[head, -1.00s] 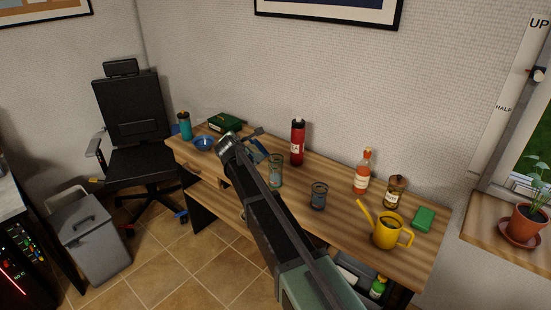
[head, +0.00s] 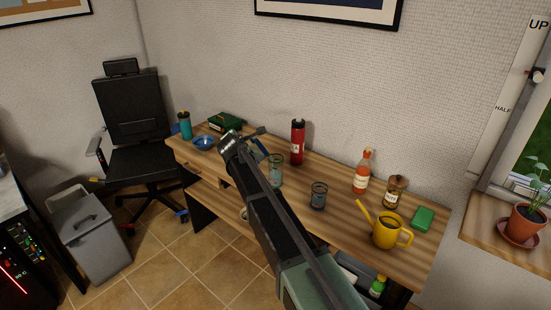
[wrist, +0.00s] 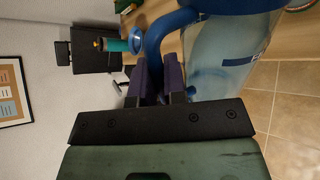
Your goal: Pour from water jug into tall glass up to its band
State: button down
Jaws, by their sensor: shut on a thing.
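My gripper (wrist: 158,78) is shut on the blue handle (wrist: 156,45) of the water jug. The jug (wrist: 222,62) has a clear bluish body with a dark blue rim and fills the upper right of the wrist view. In the head view my arm hides most of it; only a small blue part (head: 260,147) shows near the wrist. The tall glass (head: 275,172) stands upright on the desk, just right of my gripper. Its band and any water level are too small to tell.
A blue bowl (head: 203,143) and teal tumbler (head: 185,126) stand left.

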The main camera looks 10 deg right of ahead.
jog(key=shift+w+d+r+m+y+p, duration=0.1)
jog(key=shift+d+r+m+y+p, duration=0.4)
jog(key=shift+r+p, duration=0.4)
dwell(2.8)
jog(key=shift+f, duration=0.25)
